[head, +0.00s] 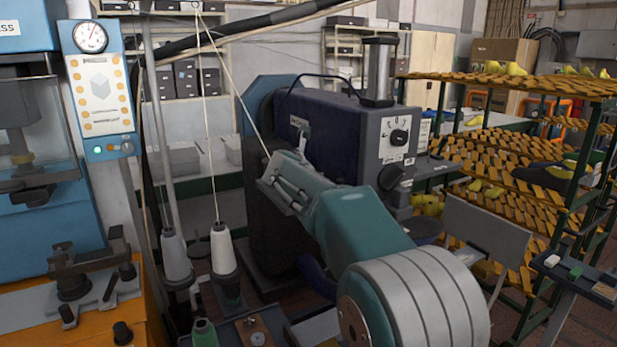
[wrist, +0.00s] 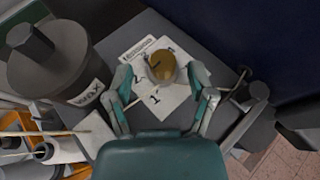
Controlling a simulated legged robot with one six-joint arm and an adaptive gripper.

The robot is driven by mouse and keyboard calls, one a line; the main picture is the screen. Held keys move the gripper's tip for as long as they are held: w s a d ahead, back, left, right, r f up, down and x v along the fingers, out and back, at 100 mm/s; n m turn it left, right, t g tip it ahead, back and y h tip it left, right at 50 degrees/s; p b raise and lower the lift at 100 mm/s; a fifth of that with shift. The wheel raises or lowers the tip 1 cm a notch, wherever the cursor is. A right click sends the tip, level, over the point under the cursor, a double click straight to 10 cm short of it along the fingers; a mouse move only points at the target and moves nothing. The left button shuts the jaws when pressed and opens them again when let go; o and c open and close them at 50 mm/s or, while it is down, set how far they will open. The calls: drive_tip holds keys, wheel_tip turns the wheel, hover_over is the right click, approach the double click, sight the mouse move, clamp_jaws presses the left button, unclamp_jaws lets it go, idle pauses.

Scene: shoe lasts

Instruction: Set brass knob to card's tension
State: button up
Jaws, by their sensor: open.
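The brass knob (wrist: 160,66) shows in the wrist view as a rounded brown-gold cap on a pale dial plate (wrist: 174,100). Which mark the knob points to is unclear. My gripper (wrist: 159,75) is open, with one finger left and one right of the knob. Gaps show on both sides; contact and height above the plate are unclear. In the head view my arm reaches to the dark blue machine (head: 345,125), and the knob is not visible. I cannot identify the card.
A grey pot marked WAX (wrist: 60,70) stands left of the plate in the wrist view. In the head view, thread cones (head: 222,250) stand left of my arm, with threads running up. A rack of wooden slats (head: 500,165) stands at right. Another dial (head: 398,137) is on the machine.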

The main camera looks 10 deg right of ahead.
drive_tip(key=v, duration=0.9)
drive_tip(key=shift+s+a, duration=0.2)
drive_tip(key=shift+a, duration=0.1)
